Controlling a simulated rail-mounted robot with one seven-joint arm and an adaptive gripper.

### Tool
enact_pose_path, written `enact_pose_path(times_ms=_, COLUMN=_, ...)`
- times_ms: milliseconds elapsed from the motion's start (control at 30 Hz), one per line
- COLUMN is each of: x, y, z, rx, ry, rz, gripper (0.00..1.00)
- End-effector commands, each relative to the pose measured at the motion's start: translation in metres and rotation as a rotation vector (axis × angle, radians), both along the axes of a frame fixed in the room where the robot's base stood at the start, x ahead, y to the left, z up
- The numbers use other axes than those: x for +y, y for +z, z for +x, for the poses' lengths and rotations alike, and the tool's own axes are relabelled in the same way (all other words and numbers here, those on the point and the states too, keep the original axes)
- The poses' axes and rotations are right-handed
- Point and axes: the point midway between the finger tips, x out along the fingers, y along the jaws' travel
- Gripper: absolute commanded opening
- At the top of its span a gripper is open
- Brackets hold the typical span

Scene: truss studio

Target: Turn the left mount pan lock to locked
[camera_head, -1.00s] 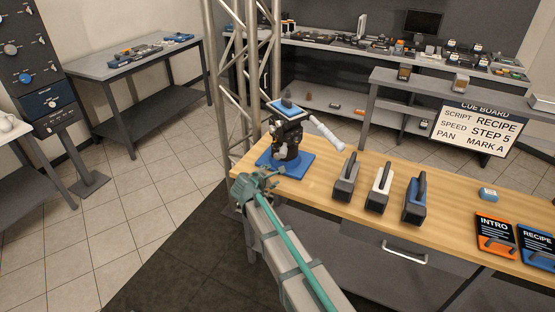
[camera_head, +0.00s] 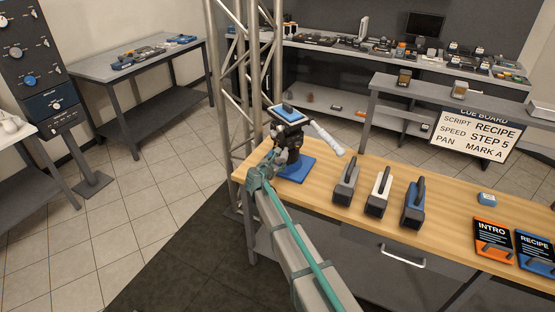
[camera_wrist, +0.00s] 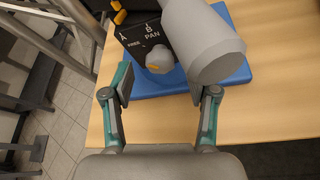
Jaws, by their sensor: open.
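The left mount (camera_head: 288,148), black on a blue base plate (camera_head: 294,168), stands at the left end of the wooden bench.
A large pale grey cylinder (camera_wrist: 205,42) is close to the right finger and to the right of the knob. A metal truss (camera_head: 235,90) stands behind the mount. Several handled blocks (camera_head: 379,195) stand to the right. The cue board (camera_head: 476,132) reads PAN MARK A.

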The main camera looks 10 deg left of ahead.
Motion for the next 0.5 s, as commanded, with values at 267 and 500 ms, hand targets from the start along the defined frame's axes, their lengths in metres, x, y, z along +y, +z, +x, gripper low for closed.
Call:
enact_pose_path(times_ms=267, x=-0.005, y=-0.008, z=0.022, rx=0.000, ry=0.000, rz=0.000, gripper=0.59)
enact_pose_path(times_ms=500, x=-0.006, y=-0.009, z=0.022, rx=0.000, ry=0.000, rz=0.000, gripper=0.59)
